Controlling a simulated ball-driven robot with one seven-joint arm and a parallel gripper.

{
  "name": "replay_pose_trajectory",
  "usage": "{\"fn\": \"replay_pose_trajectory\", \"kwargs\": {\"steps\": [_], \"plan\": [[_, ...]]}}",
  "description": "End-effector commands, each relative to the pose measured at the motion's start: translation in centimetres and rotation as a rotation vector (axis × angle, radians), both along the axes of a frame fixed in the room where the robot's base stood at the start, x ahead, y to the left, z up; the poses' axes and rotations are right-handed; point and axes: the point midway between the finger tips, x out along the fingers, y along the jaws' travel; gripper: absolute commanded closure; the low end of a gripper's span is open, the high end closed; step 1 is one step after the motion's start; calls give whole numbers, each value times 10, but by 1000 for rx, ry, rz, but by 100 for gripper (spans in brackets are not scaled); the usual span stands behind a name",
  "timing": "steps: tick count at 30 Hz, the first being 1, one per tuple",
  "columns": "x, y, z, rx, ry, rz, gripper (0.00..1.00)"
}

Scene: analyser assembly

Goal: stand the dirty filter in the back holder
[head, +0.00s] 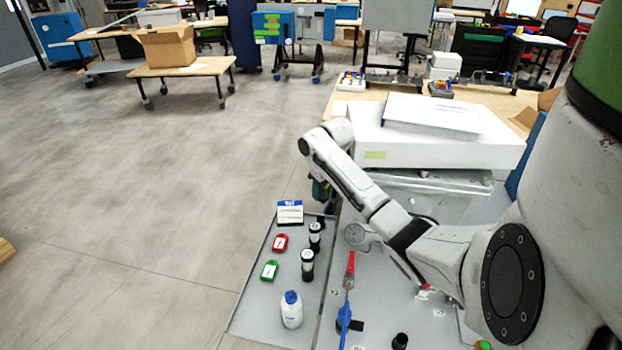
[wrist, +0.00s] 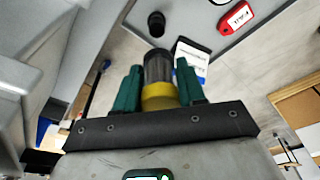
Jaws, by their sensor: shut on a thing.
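My gripper (wrist: 144,72) has green fingers, shut on a filter (wrist: 158,72) with a dark see-through body and a yellow end; I take it as the dirty filter. In the head view my gripper (head: 322,190) hangs beyond the tray's far end, partly hidden by my arm; the filter cannot be made out there. Two black cylinders with white labels stand on the tray, a back one (head: 315,236) and a front one (head: 307,265). Which is the back holder is not certain. A black cylinder (wrist: 156,24) also shows beyond the filter in the wrist view.
A white machine (head: 430,140) stands behind my arm.

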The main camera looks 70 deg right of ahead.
Motion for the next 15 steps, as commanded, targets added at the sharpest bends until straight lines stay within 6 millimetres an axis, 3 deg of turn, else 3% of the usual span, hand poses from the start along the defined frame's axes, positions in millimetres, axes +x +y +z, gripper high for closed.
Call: {"fn": "replay_pose_trajectory", "kwargs": {"steps": [7, 15], "plan": [[0, 0, -6, 0, 0, 0, 100], [-1, 0, -29, -1, 1, 0, 100]]}}
